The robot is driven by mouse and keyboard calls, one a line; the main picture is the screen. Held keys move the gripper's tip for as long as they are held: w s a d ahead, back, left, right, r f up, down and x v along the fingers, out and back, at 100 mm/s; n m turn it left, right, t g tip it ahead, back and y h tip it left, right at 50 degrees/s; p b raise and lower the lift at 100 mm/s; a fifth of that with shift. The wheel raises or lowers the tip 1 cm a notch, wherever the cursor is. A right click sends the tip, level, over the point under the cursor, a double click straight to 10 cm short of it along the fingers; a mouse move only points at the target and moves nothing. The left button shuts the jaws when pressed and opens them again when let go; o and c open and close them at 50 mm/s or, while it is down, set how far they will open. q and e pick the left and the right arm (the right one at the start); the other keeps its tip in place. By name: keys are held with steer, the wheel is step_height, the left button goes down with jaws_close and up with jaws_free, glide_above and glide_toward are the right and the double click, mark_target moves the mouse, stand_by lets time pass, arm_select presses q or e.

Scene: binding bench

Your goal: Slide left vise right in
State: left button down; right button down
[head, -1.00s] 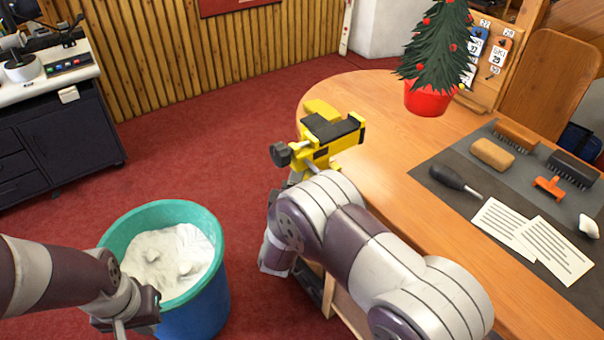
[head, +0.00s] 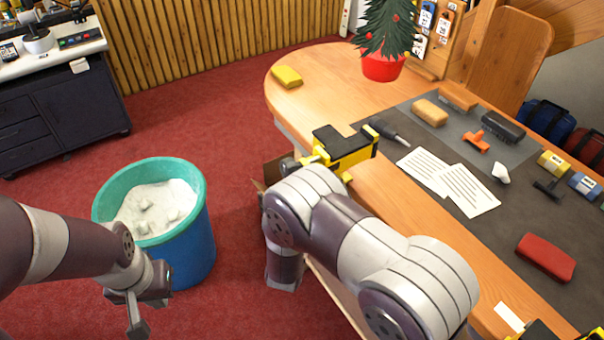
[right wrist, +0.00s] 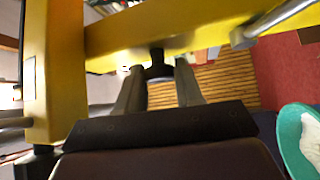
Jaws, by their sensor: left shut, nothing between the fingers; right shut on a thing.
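The left vise (head: 345,148), yellow with black jaw tops, is at the table's left edge in the head view; I cannot tell whether it touches the table. In the right wrist view its yellow frame (right wrist: 150,35) crosses close in front of the camera. My right gripper (right wrist: 158,78) is shut on a dark part of this vise; in the head view my right arm hides the grip. My left gripper (head: 136,315) is shut and empty, low at the left near the bin. Part of another yellow-black vise (head: 538,331) shows at the bottom edge.
The wooden table (head: 320,90) holds a yellow block (head: 287,77), a small potted tree (head: 383,66), brushes, paper sheets (head: 468,190) and a red block (head: 545,257) on or around a grey mat. A blue-green bin (head: 185,235) stands on the red carpet left of my right arm.

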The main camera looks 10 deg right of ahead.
steer(key=shift+s+d+f, duration=0.1)
steer(key=shift+s+d, duration=0.2)
steer(key=shift+s, duration=0.4)
steer(key=shift+f, duration=0.1)
steer(key=c, duration=0.9)
jaws_free()
steer(key=shift+o, duration=0.8)
steer(key=shift+s, duration=0.25)
steer(key=shift+r, duration=0.2)
